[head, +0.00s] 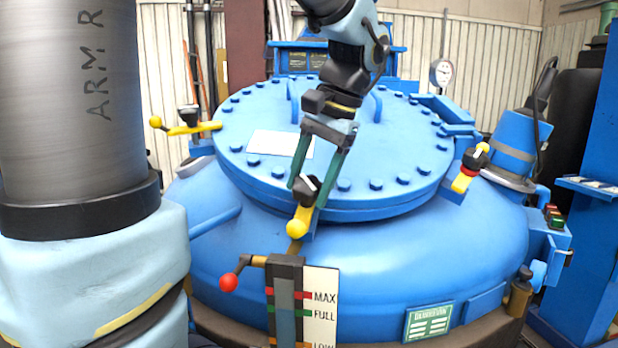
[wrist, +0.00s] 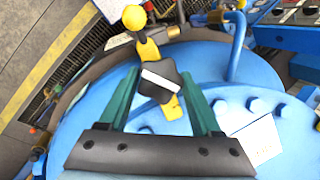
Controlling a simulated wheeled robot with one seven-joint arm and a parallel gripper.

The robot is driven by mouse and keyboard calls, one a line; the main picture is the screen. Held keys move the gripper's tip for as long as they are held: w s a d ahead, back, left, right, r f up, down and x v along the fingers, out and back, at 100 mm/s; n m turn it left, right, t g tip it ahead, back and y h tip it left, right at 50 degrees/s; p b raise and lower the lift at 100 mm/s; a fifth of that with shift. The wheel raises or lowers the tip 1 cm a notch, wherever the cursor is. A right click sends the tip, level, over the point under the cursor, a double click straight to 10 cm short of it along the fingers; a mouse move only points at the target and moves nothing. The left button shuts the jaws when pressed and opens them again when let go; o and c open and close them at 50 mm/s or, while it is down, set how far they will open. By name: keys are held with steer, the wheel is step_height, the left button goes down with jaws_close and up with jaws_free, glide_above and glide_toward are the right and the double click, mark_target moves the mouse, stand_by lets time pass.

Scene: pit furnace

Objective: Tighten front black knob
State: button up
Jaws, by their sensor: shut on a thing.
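The front black knob (head: 305,189) sits on a yellow clamp arm (head: 299,221) at the front edge of the blue furnace lid (head: 400,160). My gripper (head: 306,192) reaches down from above with its green fingers on either side of the knob, shut on it. In the wrist view the knob (wrist: 159,82) shows a pale stripe across its top and sits between the fingertips of my gripper (wrist: 160,85). The yellow arm with its ball end (wrist: 134,17) points away from the lid there.
Other yellow clamps with black knobs stand at the lid's left (head: 188,120) and right (head: 474,160). A level gauge with a red ball handle (head: 229,282) stands below the front clamp. A pressure gauge (head: 441,72) rises behind the lid. A white paper (head: 280,144) lies on the lid.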

steer(key=m+t+y, duration=0.1)
steer(key=m, duration=0.3)
steer(key=shift+s+p, duration=0.1)
steer(key=shift+p, duration=0.25)
steer(key=shift+m+t+y, duration=0.3)
steer(key=shift+m+t, duration=0.5)
steer(key=shift+m, duration=1)
steer(key=shift+f+m, duration=0.1)
steer(key=shift+m, duration=0.2)
steer(key=o, duration=1.4)
steer(key=shift+c, duration=0.2)
steer(key=shift+d, duration=0.1)
steer(key=b+v, duration=0.1)
steer(key=v, duration=1)
steer(key=shift+b, duration=0.4)
steer(key=shift+s+f, duration=0.1)
